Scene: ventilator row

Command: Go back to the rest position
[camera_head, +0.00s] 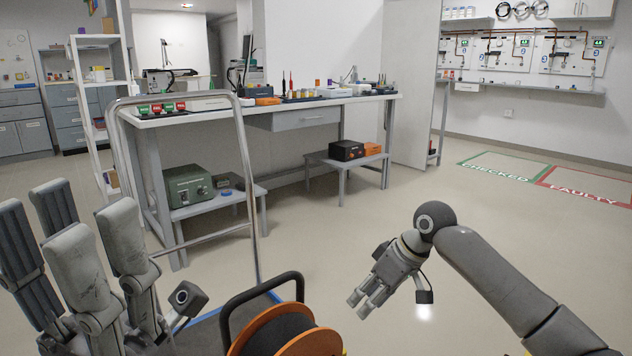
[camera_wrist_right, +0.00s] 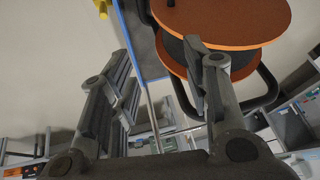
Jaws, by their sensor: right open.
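My right gripper (camera_head: 364,300) hangs over the floor at lower centre in the head view, to the right of the orange reel, with its fingers apart and empty. In the right wrist view its two fingers (camera_wrist_right: 165,75) stand well apart. Part of the reel shows behind the right-hand finger there; no grip on it shows. My left gripper (camera_head: 85,220) is large and close at the lower left of the head view. Its fingers point up with a gap between them, and I see nothing held there.
A workbench (camera_head: 215,112) stands behind. Open floor (camera_head: 420,180) lies right, with CHECKED (camera_head: 497,172) and FAULTY (camera_head: 590,193) floor markings.

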